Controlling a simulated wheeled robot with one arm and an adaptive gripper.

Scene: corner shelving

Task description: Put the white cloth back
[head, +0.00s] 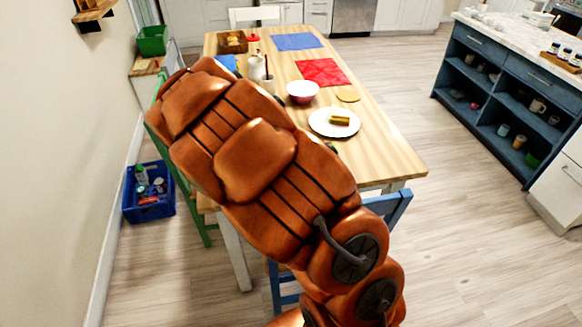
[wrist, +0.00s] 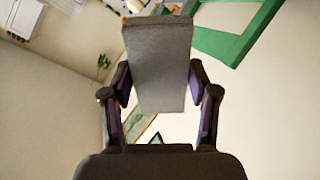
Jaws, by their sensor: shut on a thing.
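In the wrist view my gripper (wrist: 160,88) is shut on a grey, flat rectangular thing (wrist: 158,55) that stands out stiffly between its two fingers. It may be the white cloth in shade, but I cannot tell for sure. In the head view my orange arm hides the gripper and what it holds. No other white cloth shows. A blue cloth (head: 297,41) and a red cloth (head: 322,72) lie flat on the wooden table (head: 385,150).
The table also bears a white plate (head: 322,121) with a yellowish thing on it, a bowl (head: 302,88) and a basket (head: 232,42). A blue crate (head: 148,207) stands on the floor by the left wall. A blue shelf unit (head: 470,62) stands at right. Floor between is clear.

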